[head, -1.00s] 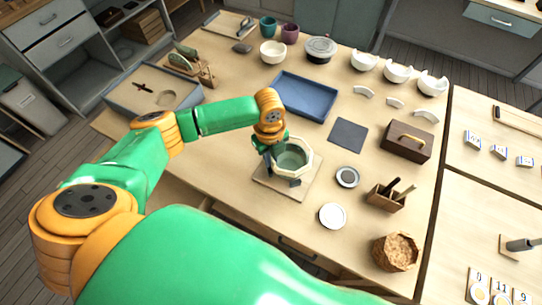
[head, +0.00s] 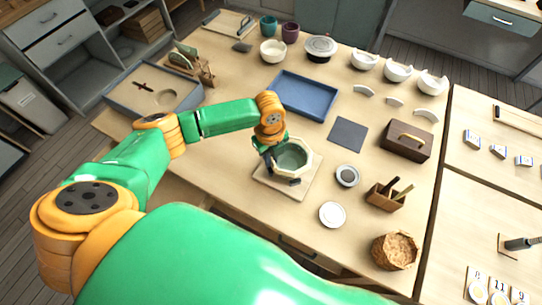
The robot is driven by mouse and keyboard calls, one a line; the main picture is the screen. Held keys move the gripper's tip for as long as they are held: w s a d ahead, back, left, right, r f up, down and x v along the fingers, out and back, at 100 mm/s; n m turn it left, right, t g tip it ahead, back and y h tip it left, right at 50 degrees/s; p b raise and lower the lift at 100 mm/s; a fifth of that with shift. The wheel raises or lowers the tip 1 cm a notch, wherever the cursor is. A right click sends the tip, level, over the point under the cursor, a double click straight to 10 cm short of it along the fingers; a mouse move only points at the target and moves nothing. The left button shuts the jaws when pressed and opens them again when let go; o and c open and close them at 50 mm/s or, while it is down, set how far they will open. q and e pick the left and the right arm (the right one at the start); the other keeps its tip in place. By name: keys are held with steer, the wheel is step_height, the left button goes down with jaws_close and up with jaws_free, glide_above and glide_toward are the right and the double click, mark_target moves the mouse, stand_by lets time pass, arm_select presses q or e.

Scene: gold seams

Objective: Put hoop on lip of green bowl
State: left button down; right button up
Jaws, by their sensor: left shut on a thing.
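The green bowl (head: 292,157) stands on a pale square board near the middle of the table, open side up. A cream, many-sided hoop (head: 309,153) shows around the bowl's lip. Whether it rests fully on the lip or is held slightly above it, I cannot tell. My left gripper (head: 270,162) is at the bowl's left side, pointing down, shut on the hoop's left edge. The gripper and wrist hide that edge and part of the bowl. My right gripper is not in view.
A blue tray (head: 304,94) lies behind the bowl, and a dark mat (head: 348,134) to the right. A small round dish (head: 346,176), a white disc (head: 332,214) and a wooden tool box (head: 388,195) stand right of the board (head: 302,190). Table is clear in front-left.

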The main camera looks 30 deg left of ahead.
arm_select(q)
steer(key=shift+f, duration=0.6)
stand_by(0.8)
steer(key=c, duration=0.8)
jaws_free()
steer(key=shift+c, duration=0.2)
steer(key=shift+o, duration=0.2)
steer(key=o, duration=0.4)
steer(key=shift+o, duration=0.2)
